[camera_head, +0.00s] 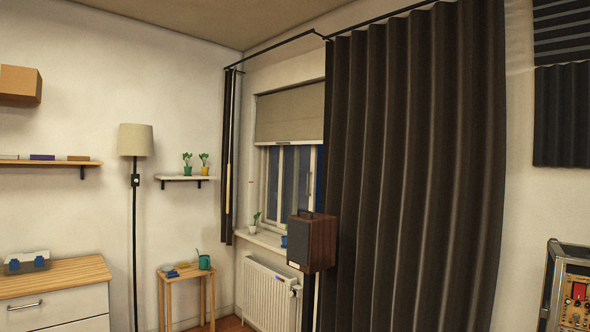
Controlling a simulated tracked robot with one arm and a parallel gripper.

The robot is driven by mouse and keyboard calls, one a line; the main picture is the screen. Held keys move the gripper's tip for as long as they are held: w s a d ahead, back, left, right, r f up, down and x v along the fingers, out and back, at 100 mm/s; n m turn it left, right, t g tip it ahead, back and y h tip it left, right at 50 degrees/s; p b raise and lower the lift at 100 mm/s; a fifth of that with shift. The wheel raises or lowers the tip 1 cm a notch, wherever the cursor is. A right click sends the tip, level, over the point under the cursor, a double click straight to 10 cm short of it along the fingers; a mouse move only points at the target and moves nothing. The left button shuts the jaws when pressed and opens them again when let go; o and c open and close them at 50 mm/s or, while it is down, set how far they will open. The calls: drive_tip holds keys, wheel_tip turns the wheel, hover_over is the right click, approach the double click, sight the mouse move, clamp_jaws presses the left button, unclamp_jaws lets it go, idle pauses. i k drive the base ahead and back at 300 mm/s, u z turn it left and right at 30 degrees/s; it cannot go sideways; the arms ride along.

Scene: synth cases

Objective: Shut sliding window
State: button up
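The window (289,185) is in the wall near the middle of the view, some way off. Its upper part is covered by a beige blind (290,115), and its right side is hidden behind a dark curtain (415,170). Pale frame bars and dark panes show below the blind. I cannot tell whether the sash is open or shut. My gripper does not show in this view.
A dark wooden speaker (312,242) on a stand blocks the lower right of the window. A white radiator (268,295) is under the sill. A small wooden table (187,281), a floor lamp (135,141) and a drawer cabinet (55,285) stand left.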

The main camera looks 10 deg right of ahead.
sight(297, 163)
drive_tip(key=u, duration=0.25)
drive_tip(key=i, duration=4.6)
drive_tip(key=z, duration=0.6)
drive_tip(key=i, duration=1.95)
drive_tip(key=z, duration=0.35)
